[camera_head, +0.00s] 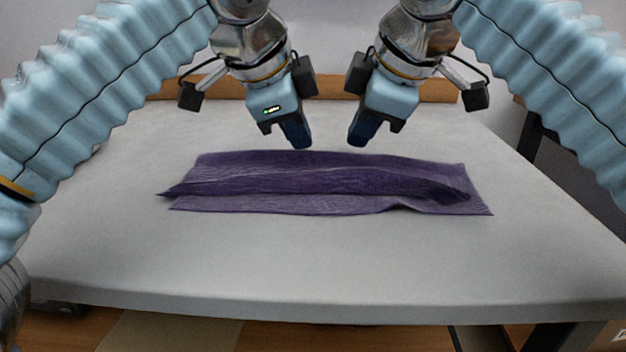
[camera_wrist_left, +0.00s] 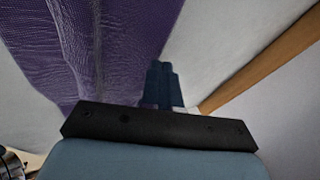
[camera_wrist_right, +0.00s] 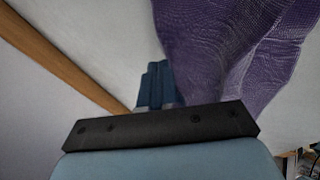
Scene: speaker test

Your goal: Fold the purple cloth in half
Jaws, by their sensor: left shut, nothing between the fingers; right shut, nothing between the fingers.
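The purple cloth (camera_head: 320,180) lies in the middle of the table as a wide, low strip, with one layer folded over another and a ridge along its length. A lower layer shows along its near edge, and its right end is rumpled. It also shows in the left wrist view (camera_wrist_left: 110,45) and the right wrist view (camera_wrist_right: 225,50). My left gripper (camera_head: 301,143) is shut and empty just beyond the cloth's far edge, left of centre. My right gripper (camera_head: 356,142) is shut and empty beyond the same edge, a little to the right. Both look apart from the cloth.
The pale grey table (camera_head: 300,265) is bare around the cloth, with free room in front and at both sides. A wooden strip (camera_head: 325,88) runs along the table's far side, behind my grippers.

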